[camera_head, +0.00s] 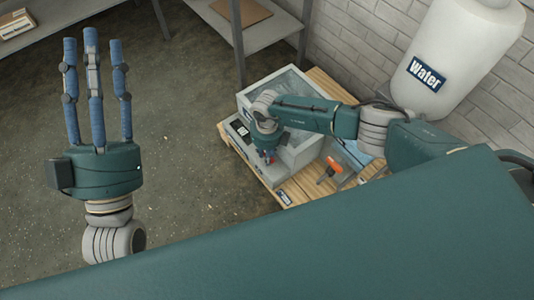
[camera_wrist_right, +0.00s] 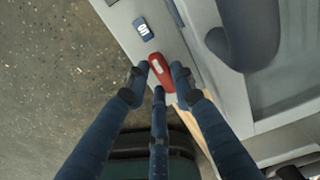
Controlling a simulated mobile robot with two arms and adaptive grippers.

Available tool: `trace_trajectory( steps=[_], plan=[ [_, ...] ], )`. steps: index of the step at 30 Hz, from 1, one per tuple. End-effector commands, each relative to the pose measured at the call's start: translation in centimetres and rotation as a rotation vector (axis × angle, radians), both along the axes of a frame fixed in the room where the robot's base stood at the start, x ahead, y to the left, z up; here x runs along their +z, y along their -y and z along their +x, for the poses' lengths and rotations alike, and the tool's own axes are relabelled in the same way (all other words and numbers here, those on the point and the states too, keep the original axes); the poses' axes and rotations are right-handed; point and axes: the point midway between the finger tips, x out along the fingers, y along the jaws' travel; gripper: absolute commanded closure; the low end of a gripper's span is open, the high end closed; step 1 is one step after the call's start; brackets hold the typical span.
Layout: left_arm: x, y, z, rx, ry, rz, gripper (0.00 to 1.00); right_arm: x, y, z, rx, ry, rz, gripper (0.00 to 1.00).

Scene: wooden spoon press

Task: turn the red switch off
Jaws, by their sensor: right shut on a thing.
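The red switch (camera_wrist_right: 159,66), with a pale mark on top, is on the light grey face of the machine (camera_wrist_right: 128,22) in the right wrist view. My right gripper (camera_wrist_right: 160,86) is shut on it, with blue fingers on both sides and one below. In the head view my right gripper (camera_head: 267,152) is at the machine's left front edge and hides most of the switch. How the switch is set cannot be told. My left gripper (camera_head: 95,50) is open and empty, its three blue fingers spread upward over the floor, far from the machine.
The grey machine (camera_head: 305,152) stands on a wooden pallet (camera_head: 300,187). An orange-handled thing (camera_head: 334,166) is on its right. A white water tank (camera_head: 455,55) stands by the brick wall. Grey shelves (camera_head: 262,32) are at the back. The floor on the left is clear.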

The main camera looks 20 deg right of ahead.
Motion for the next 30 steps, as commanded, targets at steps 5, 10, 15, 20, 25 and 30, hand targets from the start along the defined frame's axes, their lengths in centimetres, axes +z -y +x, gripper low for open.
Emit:
trace_trajectory(
  steps=[5, 10, 15, 20, 25, 30],
  plan=[
    [0.0, 0.0, 0.0, 0.000, 0.001, 0.000, 0.60, 0.0, 0.0, 0.1, -0.003, 0.002, 0.002, 1.00],
    [0.0, 0.0, 0.0, 0.001, 0.001, 0.000, 0.60, 0.0, 0.0, 0.1, -0.002, 0.001, 0.001, 0.67],
    [0.0, 0.0, 0.0, -0.001, 0.002, -0.001, 0.60, 0.1, 0.0, 0.1, -0.001, 0.001, 0.001, 0.67],
    [0.1, 0.0, 0.0, -0.001, 0.002, -0.001, 0.60, 1.2, 0.0, 0.2, -0.001, 0.003, 0.003, 0.67],
    [0.1, 0.0, 0.0, -0.001, 0.002, -0.001, 0.60, 4.5, 0.0, 0.2, 0.001, 0.004, 0.003, 0.67],
    [0.0, 0.0, 0.0, -0.001, 0.002, 0.000, 0.60, 8.2, 0.0, 0.2, -0.001, 0.005, 0.003, 0.67]
  ],
)
